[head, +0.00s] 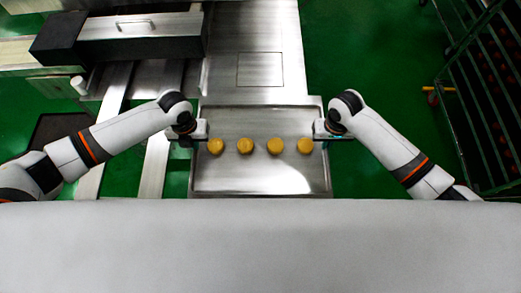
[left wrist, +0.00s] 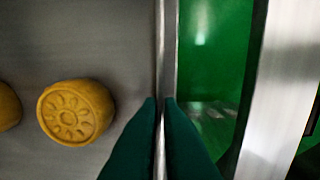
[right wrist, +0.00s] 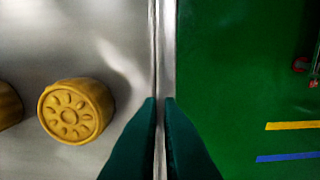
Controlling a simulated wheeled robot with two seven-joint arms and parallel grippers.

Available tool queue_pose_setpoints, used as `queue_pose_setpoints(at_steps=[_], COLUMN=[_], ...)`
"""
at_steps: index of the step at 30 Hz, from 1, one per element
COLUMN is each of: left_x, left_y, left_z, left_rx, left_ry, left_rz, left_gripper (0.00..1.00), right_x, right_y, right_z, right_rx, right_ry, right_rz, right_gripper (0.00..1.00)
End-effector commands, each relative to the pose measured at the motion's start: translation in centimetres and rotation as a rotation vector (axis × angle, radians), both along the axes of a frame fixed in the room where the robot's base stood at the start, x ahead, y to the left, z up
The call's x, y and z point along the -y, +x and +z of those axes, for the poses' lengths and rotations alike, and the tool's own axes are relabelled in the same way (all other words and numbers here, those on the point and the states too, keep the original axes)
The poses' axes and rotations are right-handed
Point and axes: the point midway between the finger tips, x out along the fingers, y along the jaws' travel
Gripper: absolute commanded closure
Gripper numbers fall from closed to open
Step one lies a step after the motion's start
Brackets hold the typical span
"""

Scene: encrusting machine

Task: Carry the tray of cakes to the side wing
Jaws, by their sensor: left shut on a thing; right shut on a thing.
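The metal tray (head: 260,180) bears a row of several round yellow cakes (head: 245,146), with a flower pattern pressed in their tops. My left gripper (head: 201,136) is shut on the tray's left rim; in the left wrist view its green fingers (left wrist: 160,105) pinch the rim, with a cake (left wrist: 75,112) beside it. My right gripper (head: 320,136) is shut on the tray's right rim; its fingers (right wrist: 160,105) straddle the rim in the right wrist view, near another cake (right wrist: 76,111). Whether the tray rests on something beneath is hidden.
A steel machine surface (head: 260,70) lies just beyond the tray. Machine parts and metal rails (head: 150,165) stand at the left. A dark green rack (head: 480,95) is at the right. Green floor (head: 350,50) shows between the machine and rack. A pale surface fills the front.

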Motion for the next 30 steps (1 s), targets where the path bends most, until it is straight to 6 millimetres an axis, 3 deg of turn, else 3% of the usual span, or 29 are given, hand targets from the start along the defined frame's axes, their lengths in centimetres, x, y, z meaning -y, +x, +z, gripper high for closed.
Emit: queue_pose_setpoints(at_steps=[3,8,18,23,30], left_x=[0.0,0.0,0.0,0.0,0.0], left_y=[0.1,0.0,0.0,0.1,0.1], left_z=[-1.0,-0.7,-0.4,1.8,7.0], left_rx=[0.001,0.000,0.001,0.004,0.005], left_ry=[0.000,0.001,0.000,0.000,0.000], left_rz=[0.001,0.000,0.000,-0.001,-0.001], left_gripper=[1.00,0.73,0.73,0.73,0.73], right_x=[0.0,0.0,0.0,0.0,0.0], right_y=[0.1,0.0,0.0,0.0,0.0], right_z=[-1.0,-0.7,-0.7,-0.7,-0.7], right_rx=[0.001,0.000,0.000,0.000,0.000], right_ry=[0.000,-0.001,0.000,0.000,0.000], right_rz=[0.000,0.000,0.000,0.000,0.000], right_gripper=[1.00,0.73,0.73,0.73,0.73])
